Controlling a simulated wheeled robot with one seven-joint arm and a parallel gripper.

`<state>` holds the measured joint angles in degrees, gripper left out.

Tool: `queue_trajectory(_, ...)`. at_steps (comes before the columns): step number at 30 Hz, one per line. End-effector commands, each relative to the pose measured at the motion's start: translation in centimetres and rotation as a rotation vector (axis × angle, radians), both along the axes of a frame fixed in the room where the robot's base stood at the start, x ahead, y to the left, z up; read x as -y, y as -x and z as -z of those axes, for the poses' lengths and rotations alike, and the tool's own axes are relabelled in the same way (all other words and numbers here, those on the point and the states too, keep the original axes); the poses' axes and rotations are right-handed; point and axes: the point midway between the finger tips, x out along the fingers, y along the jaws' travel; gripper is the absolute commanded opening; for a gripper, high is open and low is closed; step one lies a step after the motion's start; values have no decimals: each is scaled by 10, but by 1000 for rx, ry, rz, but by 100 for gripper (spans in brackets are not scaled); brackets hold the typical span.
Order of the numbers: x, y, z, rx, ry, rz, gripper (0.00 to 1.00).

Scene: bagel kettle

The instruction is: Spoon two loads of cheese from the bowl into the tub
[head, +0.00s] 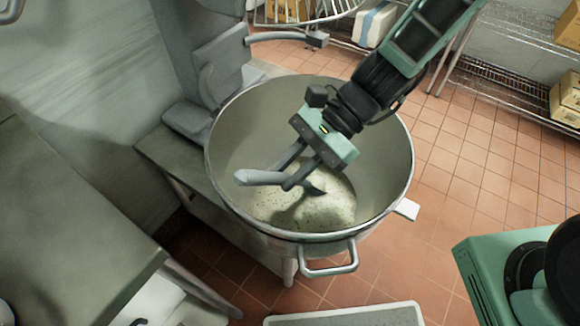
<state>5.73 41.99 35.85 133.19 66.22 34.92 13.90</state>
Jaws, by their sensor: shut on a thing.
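The bowl (228,135) is a large, deep metal mixer bowl with two side handles, in the middle of the head view. Pale, speckled cheese (335,208) lies in a mound at its bottom. My gripper (286,179) reaches down inside the bowl and is shut on a grey spoon (258,178). The spoon's thick handle end points left. Its other end points right, by the top of the cheese; I cannot tell whether it touches or carries any. A pale rectangular rim (345,317) at the bottom edge may be the tub; most of it is cut off.
The grey mixer (217,70) stands behind the bowl at upper left, with a wire guard above. A metal counter (50,225) fills the left side. Wire shelves with boxes (374,22) line the back.

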Motion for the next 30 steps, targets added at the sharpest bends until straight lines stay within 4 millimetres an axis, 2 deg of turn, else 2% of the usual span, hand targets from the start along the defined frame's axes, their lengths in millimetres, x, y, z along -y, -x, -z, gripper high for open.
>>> queue_trajectory(4,0,0,-1,-1,-2,0,0)
queue_trajectory(7,-1,1,-10,-7,-10,0,0)
queue_trajectory(15,-7,6,-57,-58,-67,2,0)
queue_trajectory(26,-9,8,-61,-68,-79,1,0)
queue_trajectory(30,-12,11,-84,-59,-71,-1,0)
